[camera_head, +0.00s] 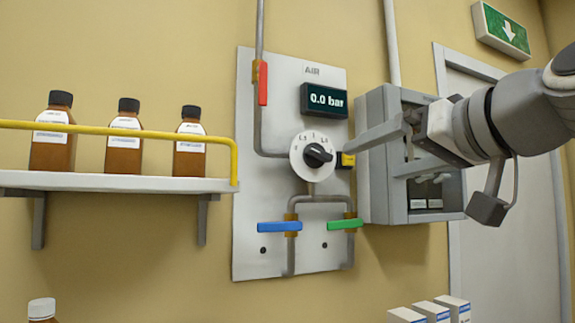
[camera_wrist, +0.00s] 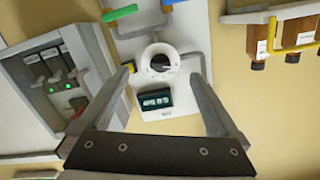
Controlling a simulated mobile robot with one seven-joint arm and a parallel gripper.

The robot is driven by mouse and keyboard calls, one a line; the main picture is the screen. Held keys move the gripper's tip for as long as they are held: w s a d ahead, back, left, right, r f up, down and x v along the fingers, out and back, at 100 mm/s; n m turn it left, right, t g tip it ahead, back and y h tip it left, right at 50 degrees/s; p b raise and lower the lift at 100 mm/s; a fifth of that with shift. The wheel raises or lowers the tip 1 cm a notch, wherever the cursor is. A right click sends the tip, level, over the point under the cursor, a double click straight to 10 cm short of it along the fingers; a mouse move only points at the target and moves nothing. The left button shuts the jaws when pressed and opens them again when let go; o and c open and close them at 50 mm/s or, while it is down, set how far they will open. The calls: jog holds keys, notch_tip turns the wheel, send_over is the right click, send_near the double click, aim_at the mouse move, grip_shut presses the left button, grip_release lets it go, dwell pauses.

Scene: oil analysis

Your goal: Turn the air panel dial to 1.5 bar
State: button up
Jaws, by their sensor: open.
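The air panel (camera_head: 275,200) is a pale plate on the yellow wall, marked AIR. Its dial (camera_head: 312,156) has a black knob on a white numbered face, at the panel's middle. A dark display (camera_head: 324,101) above it reads 0.0 bar. My gripper (camera_head: 380,150) is open and empty, to the right of the dial, its fingers reaching left toward the panel. In the wrist view the dial (camera_wrist: 160,62) lies ahead, between and beyond the two spread fingers (camera_wrist: 160,85). The display (camera_wrist: 155,102) shows there upside down. No contact with the knob is visible.
A red handle (camera_head: 263,83), a blue handle (camera_head: 279,227) and a green handle (camera_head: 345,224) sit on pipes around the dial. A yellow piece (camera_head: 347,160) is just right of the dial. A grey open box (camera_head: 376,190) stands out beside the panel. A shelf (camera_head: 100,182) holds brown bottles at left.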

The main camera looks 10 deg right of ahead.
notch_tip(320, 180, up, 3)
jog(key=d+t, duration=0.1)
jog(key=p, duration=0.3)
send_near(322, 153)
jog(key=x, duration=0.9)
jog(key=shift+d, duration=0.1)
jog(key=c, duration=1.4)
jog(key=shift+o, duration=0.2)
